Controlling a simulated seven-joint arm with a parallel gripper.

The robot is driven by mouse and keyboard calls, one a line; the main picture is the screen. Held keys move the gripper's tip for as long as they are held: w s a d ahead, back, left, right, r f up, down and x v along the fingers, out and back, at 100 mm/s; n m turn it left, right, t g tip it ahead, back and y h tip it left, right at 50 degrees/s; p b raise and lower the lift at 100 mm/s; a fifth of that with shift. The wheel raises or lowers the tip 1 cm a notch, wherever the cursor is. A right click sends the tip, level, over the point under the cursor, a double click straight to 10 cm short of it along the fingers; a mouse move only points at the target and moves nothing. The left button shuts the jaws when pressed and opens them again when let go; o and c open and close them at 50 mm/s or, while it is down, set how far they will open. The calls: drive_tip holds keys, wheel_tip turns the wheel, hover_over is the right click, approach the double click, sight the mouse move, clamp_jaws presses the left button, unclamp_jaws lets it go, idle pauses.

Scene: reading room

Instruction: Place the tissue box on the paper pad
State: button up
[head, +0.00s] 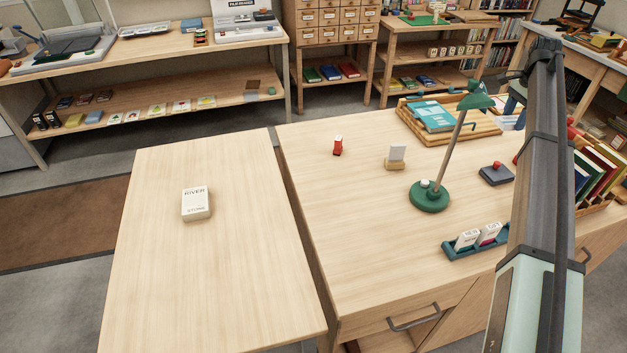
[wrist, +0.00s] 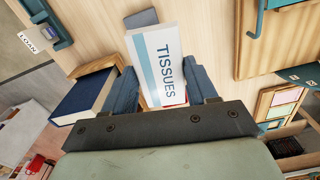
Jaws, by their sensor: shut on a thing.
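The tissue box (wrist: 157,62) is white with a blue band and the word TISSUES. In the wrist view it sits between the two blue fingers of my gripper (wrist: 163,88), which are shut on it. The head view shows my arm at the right, but not my gripper or the tissue box. A thick white block (head: 196,204) printed with RIVER lies flat on the left table in the head view. It may be the paper pad; I cannot tell for sure. Nothing lies on top of it.
The left table (head: 210,290) is otherwise clear. A narrow gap separates it from the right table (head: 350,240). That one holds a green lamp (head: 430,197), a red item (head: 338,146), a card stand (head: 396,157) and a green card tray (head: 477,242). A blue book (wrist: 85,98) is beside my gripper.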

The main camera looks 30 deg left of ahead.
drive_tip(key=s+a+r, duration=0.1)
drive_tip(key=a+r, duration=0.5)
drive_tip(key=a, duration=0.3)
drive_tip(key=s+a+r, duration=0.1)
drive_tip(key=a+r, duration=0.5)
drive_tip(key=a, duration=0.4)
drive_tip(key=s+a+f+n, duration=0.25)
drive_tip(key=s+a, duration=0.25)
drive_tip(key=a, duration=0.6)
drive_tip(key=s+a+f+n, duration=0.25)
drive_tip(key=s+a, duration=0.35)
drive_tip(key=a, duration=0.5)
drive_tip(key=n, duration=1.4)
approach(195, 199)
drive_tip(key=shift+s+f, duration=0.1)
drive_tip(key=shift+f, duration=3)
drive_tip(key=shift+f, duration=0.15)
drive_tip(key=o, duration=1)
